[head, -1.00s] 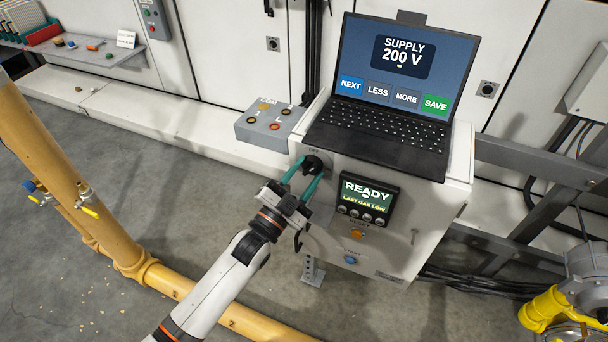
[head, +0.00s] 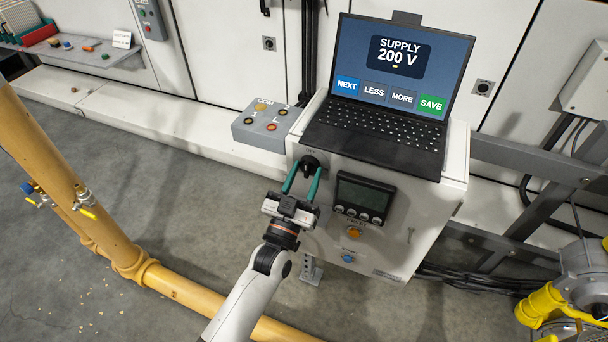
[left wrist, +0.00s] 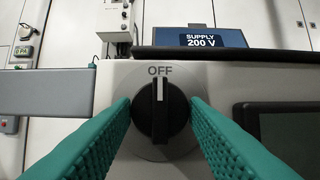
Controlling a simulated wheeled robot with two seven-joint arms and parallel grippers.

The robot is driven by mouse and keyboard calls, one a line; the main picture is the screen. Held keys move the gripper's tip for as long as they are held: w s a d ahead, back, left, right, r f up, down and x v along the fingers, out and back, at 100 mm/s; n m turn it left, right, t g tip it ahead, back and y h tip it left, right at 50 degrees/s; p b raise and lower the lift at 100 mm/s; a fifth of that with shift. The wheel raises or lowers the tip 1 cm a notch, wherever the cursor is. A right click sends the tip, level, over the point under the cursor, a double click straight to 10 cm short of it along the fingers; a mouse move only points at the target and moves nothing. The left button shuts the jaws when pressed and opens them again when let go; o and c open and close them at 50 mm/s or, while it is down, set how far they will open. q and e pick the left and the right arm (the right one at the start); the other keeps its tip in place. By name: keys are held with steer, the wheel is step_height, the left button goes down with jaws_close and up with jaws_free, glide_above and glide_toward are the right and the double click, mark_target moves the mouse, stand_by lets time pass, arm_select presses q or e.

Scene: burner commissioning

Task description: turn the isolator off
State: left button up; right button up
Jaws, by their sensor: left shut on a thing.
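The isolator is a black rotary knob (left wrist: 160,112) on the light grey panel of the burner cabinet (head: 400,240). In the left wrist view its white mark points straight up at the word OFF. It also shows in the head view (head: 311,162), below and left of the laptop. My left gripper (head: 302,180) has its green fingers on either side of the knob and is shut on it; in the left wrist view the fingers (left wrist: 160,125) flank it closely. The cabinet's display (head: 364,196) is dark. My right gripper is not in view.
A laptop (head: 378,125) on the cabinet reads SUPPLY 200 V. A grey terminal box (head: 267,125) stands just left of the cabinet. A yellow pipe (head: 60,180) runs at the left and along the floor. Grey floor is open left of my arm.

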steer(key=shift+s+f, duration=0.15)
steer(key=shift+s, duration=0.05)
arm_select(q)
steer(key=o, duration=1)
steer(key=shift+c, duration=0.2)
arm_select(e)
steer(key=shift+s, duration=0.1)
arm_select(q)
steer(key=shift+f, duration=0.1)
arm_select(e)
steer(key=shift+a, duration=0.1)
arm_select(q)
steer(key=v, duration=1.2)
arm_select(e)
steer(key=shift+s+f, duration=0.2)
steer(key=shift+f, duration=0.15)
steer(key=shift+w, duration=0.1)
